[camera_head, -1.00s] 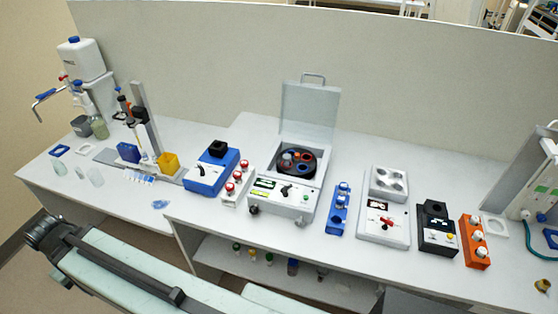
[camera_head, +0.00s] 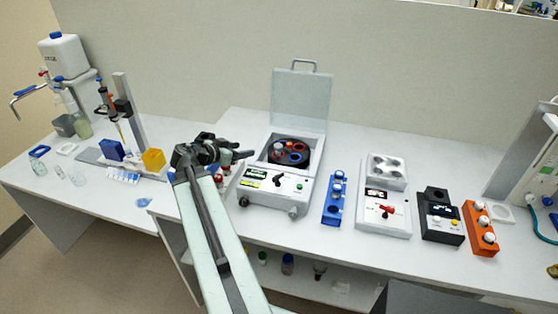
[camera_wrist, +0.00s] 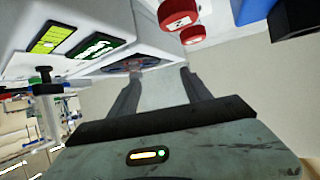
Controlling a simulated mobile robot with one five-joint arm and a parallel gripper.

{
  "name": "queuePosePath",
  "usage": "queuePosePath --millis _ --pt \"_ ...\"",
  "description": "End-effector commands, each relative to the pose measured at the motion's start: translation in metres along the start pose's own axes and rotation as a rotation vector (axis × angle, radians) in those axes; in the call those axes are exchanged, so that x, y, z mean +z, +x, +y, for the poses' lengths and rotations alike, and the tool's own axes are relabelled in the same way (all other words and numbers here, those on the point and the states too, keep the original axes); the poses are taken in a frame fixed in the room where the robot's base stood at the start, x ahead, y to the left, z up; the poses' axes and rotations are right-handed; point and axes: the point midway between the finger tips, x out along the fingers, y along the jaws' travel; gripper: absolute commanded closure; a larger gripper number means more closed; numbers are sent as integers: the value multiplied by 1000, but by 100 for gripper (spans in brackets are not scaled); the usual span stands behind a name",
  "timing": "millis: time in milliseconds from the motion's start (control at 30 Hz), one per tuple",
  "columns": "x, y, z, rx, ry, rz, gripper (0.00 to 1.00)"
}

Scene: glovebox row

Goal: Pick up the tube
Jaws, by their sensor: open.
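My gripper (camera_head: 238,150) is raised over the bench just left of the open centrifuge. In the wrist view its two fingers stand apart with nothing between them (camera_wrist: 160,75). Several tubes are in view, and I cannot tell which is meant. Red-capped tubes (camera_wrist: 178,12) show at the top of the wrist view; in the head view my arm mostly hides them. White-capped tubes stand in the blue rack (camera_head: 334,212) and in the orange rack (camera_head: 486,242). The centrifuge's dark rotor (camera_head: 290,152) has coloured positions and appears to hold something reddish at its left side.
The centrifuge (camera_head: 270,195) has its lid (camera_head: 302,100) raised behind the rotor. A white device (camera_head: 383,212) and a black device (camera_head: 440,222) stand to the right. A yellow box (camera_head: 153,160) and glassware are at the left. The tall back wall limits reach.

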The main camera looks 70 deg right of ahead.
Motion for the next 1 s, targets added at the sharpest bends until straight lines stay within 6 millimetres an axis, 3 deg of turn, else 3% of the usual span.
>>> queuePosePath --millis 33,100,200,700,1000 --pt "-4 23 19 38 20 18 43" --pt "-13 42 38 73 39 37 43" --pt "-21 53 52 98 51 53 43" --pt "-24 84 58 102 52 53 43" --pt "-26 130 67 102 53 52 43"
